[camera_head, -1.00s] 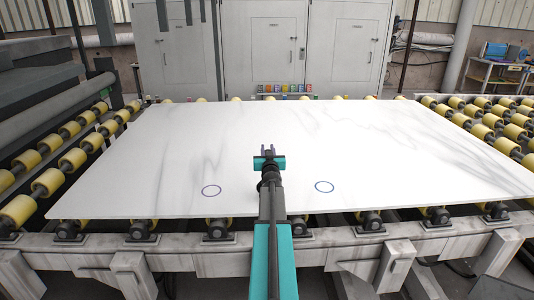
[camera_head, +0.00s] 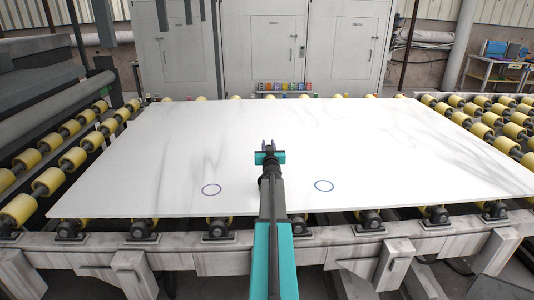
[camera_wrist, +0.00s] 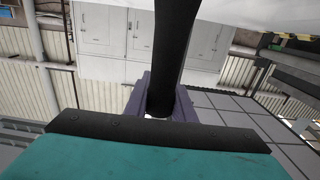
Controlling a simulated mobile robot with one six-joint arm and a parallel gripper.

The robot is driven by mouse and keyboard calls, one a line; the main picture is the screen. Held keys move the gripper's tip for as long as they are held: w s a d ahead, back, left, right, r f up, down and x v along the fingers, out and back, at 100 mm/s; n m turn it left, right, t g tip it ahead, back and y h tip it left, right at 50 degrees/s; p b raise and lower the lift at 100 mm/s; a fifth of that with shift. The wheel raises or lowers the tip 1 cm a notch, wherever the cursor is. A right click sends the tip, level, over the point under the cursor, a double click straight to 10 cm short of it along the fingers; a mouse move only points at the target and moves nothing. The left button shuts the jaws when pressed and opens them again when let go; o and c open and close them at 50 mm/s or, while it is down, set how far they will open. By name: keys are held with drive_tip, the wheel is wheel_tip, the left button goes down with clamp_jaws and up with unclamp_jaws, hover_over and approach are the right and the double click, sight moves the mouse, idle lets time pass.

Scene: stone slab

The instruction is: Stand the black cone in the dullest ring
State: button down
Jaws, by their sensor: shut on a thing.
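My gripper (camera_head: 269,146) is over the middle of the white slab, beyond the two rings in the head view. In the wrist view its purple jaws (camera_wrist: 160,102) are shut on the black cone (camera_wrist: 174,50), seen as a long dark shape running up the picture. The cone is hardly visible in the head view. Two thin blue rings lie on the slab, a left ring (camera_head: 202,190) and a right ring (camera_head: 315,186). Both look empty. The difference in dullness between them is too slight to tell at this size.
The white veined slab (camera_head: 400,140) lies on a roller frame, with yellow rollers (camera_head: 60,170) at both sides. Its surface around the rings is clear. Grey cabinets (camera_head: 260,45) and small coloured items (camera_head: 285,87) stand behind it.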

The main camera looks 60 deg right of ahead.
drive_tip(key=shift+w+d+f, duration=0.1)
drive_tip(key=shift+d+f, duration=0.05)
drive_tip(key=shift+f, duration=0.75)
drive_tip(key=shift+w+d+f, duration=0.1)
drive_tip(key=shift+d+f, duration=0.05)
drive_tip(key=shift+f, duration=0.8)
drive_tip(key=c, duration=1.5)
unclamp_jaws()
drive_tip(key=shift+b+v, duration=1.1)
drive_tip(key=shift+v, duration=4.95)
